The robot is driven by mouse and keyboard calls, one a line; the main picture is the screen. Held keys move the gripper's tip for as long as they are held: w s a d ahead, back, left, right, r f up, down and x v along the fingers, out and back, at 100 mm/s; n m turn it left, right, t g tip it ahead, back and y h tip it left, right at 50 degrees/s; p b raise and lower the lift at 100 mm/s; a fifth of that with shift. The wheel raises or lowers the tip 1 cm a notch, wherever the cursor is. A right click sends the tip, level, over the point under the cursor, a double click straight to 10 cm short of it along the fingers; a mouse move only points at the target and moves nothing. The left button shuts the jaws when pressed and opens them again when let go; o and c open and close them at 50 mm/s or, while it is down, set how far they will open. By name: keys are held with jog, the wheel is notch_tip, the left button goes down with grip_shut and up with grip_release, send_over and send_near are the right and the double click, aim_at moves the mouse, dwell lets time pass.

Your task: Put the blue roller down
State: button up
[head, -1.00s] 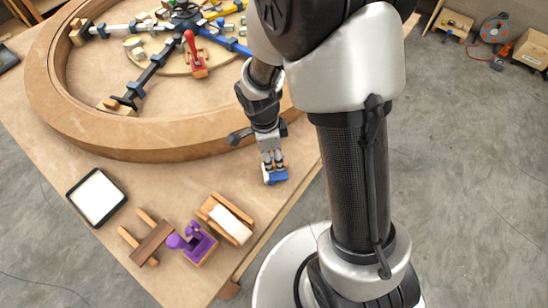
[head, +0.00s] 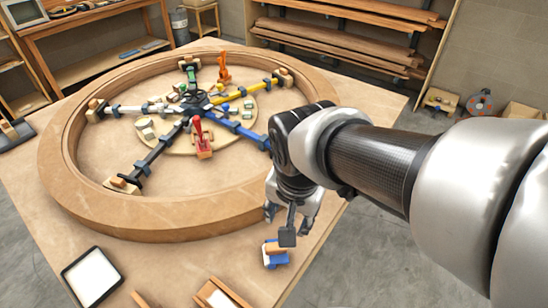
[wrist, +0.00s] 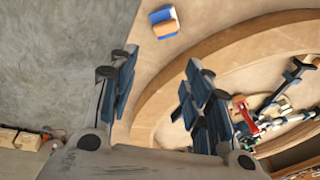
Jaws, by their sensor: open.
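The blue roller (head: 275,254), blue with a tan wooden part, rests on the bare front part of the table (head: 200,262), outside the big wooden ring. It also shows in the wrist view (wrist: 163,20), at the top, beyond the fingertips and apart from them. My gripper (head: 290,212) is above the table beside the ring's outer wall, clear of the roller. In the wrist view its two fingers (wrist: 160,65) are spread wide with nothing between them.
The curved wooden ring (head: 165,224) stands close to my gripper, with coloured clamp arms and a red-handled clamp (head: 202,140) inside it. A black-rimmed white tray (head: 92,277) and wooden pieces (head: 218,294) lie at the front edge. Grey floor is beyond the table's right edge.

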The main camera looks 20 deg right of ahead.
jog(key=s+r+n+t, duration=0.2)
jog(key=s+r+n, duration=0.2)
jog(key=s+n, duration=0.3)
jog(key=shift+s+r+n, duration=0.2)
jog(key=shift+s+n, duration=0.1)
jog(key=shift+n, duration=0.4)
jog(key=shift+d, duration=0.1)
dwell(0.4)
